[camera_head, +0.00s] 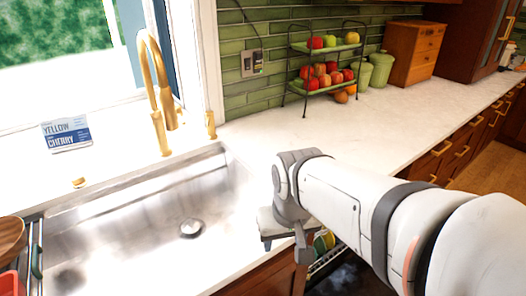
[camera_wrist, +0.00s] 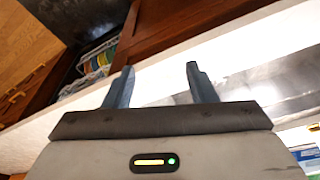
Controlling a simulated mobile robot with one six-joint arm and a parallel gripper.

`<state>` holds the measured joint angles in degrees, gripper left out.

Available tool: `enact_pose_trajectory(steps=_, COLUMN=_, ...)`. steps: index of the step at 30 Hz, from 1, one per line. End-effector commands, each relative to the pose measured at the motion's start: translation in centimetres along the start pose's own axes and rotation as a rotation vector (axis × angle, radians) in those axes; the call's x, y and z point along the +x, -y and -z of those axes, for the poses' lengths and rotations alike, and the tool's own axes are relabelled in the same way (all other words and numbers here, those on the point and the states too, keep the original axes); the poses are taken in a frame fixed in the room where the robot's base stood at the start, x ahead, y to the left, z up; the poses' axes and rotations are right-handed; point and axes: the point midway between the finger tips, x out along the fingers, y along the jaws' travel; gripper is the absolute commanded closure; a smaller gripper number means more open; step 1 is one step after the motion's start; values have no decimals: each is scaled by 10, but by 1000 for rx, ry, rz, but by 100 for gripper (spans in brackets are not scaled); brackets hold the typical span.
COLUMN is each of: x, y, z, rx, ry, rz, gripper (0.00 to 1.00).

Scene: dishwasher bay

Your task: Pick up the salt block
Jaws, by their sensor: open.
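I cannot pick out a salt block for certain in either view. My gripper (camera_head: 284,243) is over the front edge of the counter, just right of the sink, in the head view. In the wrist view its two fingers (camera_wrist: 160,76) stand wide apart with nothing between them. A blue and white packet (camera_head: 66,133) marked "YELLOW CHERRY" stands on the ledge behind the sink, far left of my gripper. My arm hides part of the counter and the cabinets below it.
The steel sink (camera_head: 150,215) has a gold faucet (camera_head: 157,90) behind it. A dishwasher rack with dishes (camera_wrist: 97,62) is below the counter. A two-tier fruit stand (camera_head: 324,68), green canisters (camera_head: 381,68) and a wooden drawer box (camera_head: 414,52) stand along the wall. The counter (camera_head: 300,125) between is clear.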

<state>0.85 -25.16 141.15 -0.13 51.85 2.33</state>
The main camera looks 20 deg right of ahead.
Motion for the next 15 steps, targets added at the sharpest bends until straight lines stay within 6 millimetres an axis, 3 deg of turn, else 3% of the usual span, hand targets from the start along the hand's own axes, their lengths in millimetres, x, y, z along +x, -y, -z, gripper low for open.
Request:
enact_pose_trajectory(steps=3, x=-10, y=0, z=36, rx=132, ry=27, rz=-9, gripper=49)
enact_pose_trajectory(steps=8, x=-14, y=-24, z=103, rx=396, ry=72, rz=-32, gripper=49)
enact_pose_trajectory(steps=15, x=8, y=-75, z=194, rx=804, ry=133, rz=-77, gripper=49)
